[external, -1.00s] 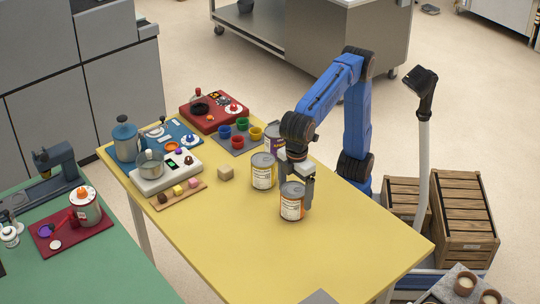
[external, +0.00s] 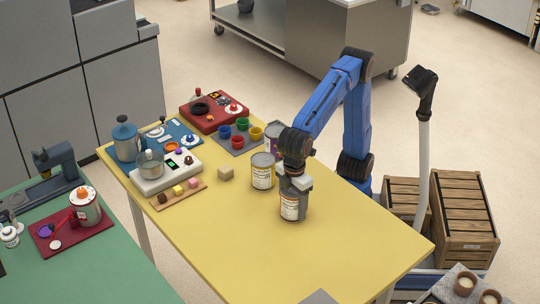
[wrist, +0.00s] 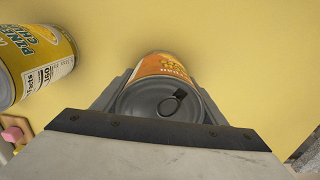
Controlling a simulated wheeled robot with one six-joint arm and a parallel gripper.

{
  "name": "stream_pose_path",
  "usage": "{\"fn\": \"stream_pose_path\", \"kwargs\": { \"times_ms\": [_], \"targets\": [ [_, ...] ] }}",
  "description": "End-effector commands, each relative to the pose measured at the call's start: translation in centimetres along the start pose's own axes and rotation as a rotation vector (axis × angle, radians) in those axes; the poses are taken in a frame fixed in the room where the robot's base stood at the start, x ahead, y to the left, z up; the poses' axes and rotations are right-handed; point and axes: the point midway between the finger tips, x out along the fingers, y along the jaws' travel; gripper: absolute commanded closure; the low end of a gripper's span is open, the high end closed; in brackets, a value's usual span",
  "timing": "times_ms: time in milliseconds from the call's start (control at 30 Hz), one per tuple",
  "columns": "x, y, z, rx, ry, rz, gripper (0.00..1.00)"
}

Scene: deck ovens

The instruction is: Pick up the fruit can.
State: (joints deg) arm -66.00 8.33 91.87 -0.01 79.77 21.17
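A can with an orange and white label (external: 291,207) stands upright on the yellow table. The wrist view shows its grey pull-ring lid (wrist: 160,104) and orange label from above. My gripper (external: 295,198) is lowered over this can, with one finger on each side. The fingers sit close against the can; whether they press on it is not clear. A yellow-labelled pineapple can (external: 262,173) stands behind and to the left, and also shows at the left of the wrist view (wrist: 40,62). A purple-labelled can (external: 272,140) is partly hidden behind the arm.
Coloured cups, a red unit (external: 212,110), a white scale (external: 166,176) and a wooden board fill the far left part of the table. The front of the yellow table (external: 340,255) is clear.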

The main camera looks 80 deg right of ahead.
Motion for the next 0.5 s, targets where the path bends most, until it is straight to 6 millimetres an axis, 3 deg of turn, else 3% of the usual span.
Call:
{"fn": "stream_pose_path", "kwargs": {
  "times_ms": [33,100,367,500],
  "targets": [
    [0.0,0.0,0.0,0.000,0.000,0.000,0.63],
    [0.0,0.0,0.0,0.000,0.000,0.000,0.78],
    [-0.3,0.0,0.0,0.000,0.002,-0.001,0.78],
    [-1.4,0.0,-0.1,0.000,0.004,-0.001,0.78]
  ]
}}
